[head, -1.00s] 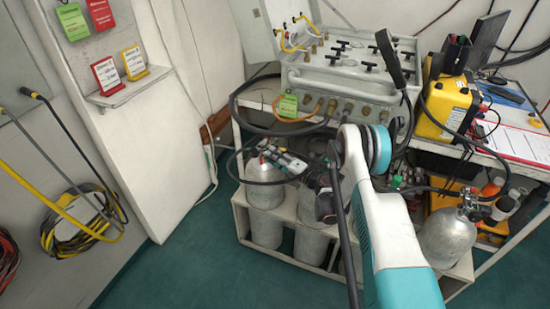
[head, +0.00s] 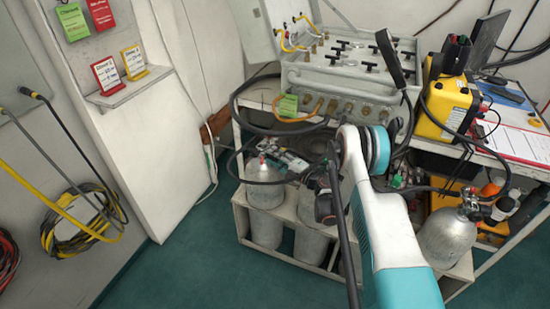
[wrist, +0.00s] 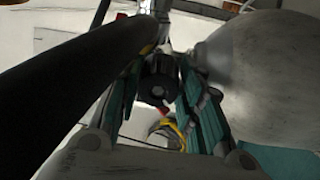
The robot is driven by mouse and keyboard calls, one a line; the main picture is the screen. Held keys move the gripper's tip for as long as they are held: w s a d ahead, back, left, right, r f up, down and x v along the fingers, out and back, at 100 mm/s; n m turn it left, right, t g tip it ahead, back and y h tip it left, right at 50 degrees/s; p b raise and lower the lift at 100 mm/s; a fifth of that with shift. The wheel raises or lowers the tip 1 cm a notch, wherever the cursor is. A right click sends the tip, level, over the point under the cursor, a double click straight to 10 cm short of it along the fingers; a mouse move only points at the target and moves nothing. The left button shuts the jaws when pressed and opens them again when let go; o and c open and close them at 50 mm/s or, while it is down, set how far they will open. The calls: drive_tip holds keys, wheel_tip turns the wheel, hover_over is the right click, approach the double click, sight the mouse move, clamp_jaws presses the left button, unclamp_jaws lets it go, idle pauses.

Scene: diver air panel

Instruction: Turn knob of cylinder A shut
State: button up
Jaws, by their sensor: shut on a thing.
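My gripper (head: 284,158) is at the valve of the front left grey cylinder (head: 264,194), below the panel. No letter on this cylinder can be read. In the wrist view my gripper (wrist: 158,84) has its teal-padded fingers on both sides of a dark round knob (wrist: 157,88), shut on it. The grey cylinder (wrist: 262,72) fills the right of that view. In the head view the knob is hidden among the fingers and hoses, so its turn cannot be told.
A thick black hose (wrist: 65,85) crosses close on the left in the wrist view. Other cylinders stand in the white rack (head: 240,222). The air panel (head: 350,75) is above. Another cylinder (head: 447,238) is at the right. The green floor at the left is clear.

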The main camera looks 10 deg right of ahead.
drive_tip(key=o, duration=1.1)
drive_tip(key=shift+c, duration=0.2)
